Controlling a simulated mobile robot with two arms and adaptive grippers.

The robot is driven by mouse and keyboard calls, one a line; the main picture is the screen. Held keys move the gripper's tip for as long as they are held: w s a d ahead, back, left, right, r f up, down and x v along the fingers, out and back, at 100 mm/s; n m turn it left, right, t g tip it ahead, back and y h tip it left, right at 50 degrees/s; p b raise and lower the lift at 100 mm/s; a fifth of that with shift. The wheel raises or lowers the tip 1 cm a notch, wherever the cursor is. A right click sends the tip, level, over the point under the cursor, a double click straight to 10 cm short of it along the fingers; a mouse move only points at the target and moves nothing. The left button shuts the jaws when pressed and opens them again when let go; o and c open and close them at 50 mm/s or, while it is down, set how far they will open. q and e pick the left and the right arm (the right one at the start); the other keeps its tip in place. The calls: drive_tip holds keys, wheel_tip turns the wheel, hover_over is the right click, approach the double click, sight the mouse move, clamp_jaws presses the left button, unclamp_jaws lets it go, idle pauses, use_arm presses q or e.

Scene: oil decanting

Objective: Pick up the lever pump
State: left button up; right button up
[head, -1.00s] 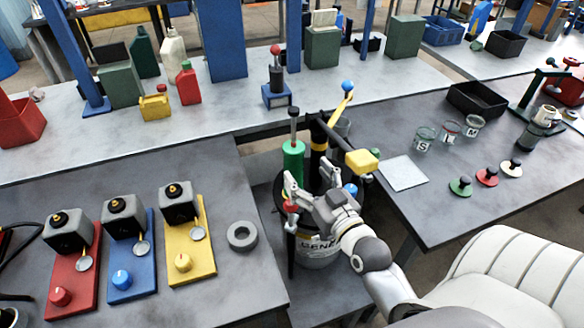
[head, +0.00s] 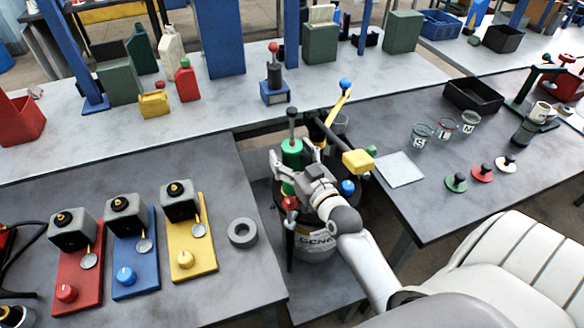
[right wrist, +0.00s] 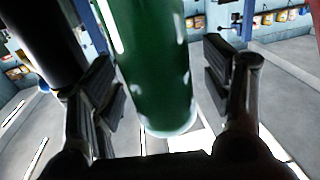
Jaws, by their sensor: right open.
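A green cylinder (head: 291,154) with a black-knobbed rod on top stands over the drum (head: 318,240) in the gap between the benches. Beside it a long black lever (head: 330,133) ends in a yellow block grip (head: 358,161); a yellow lever (head: 338,103) with a blue ball rises behind. I cannot tell for certain which part is the lever pump. My right gripper (head: 290,152) is open at the green cylinder. In the right wrist view the green cylinder (right wrist: 150,60) stands between the spread fingers, with space on both sides. My left gripper is not in view.
A black cylinder (right wrist: 40,40) is close to the left finger in the right wrist view. Red and blue knobs (head: 347,187) sit by the drum. A grey ring (head: 242,233) lies on the left bench, several jars (head: 445,128) on the right. A white seat (head: 500,265) is at the lower right.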

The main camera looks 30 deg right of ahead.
drive_tip(key=c, duration=1.4)
drive_tip(key=shift+r, duration=0.1)
drive_tip(key=shift+c, duration=0.8)
drive_tip(key=shift+r, duration=0.15)
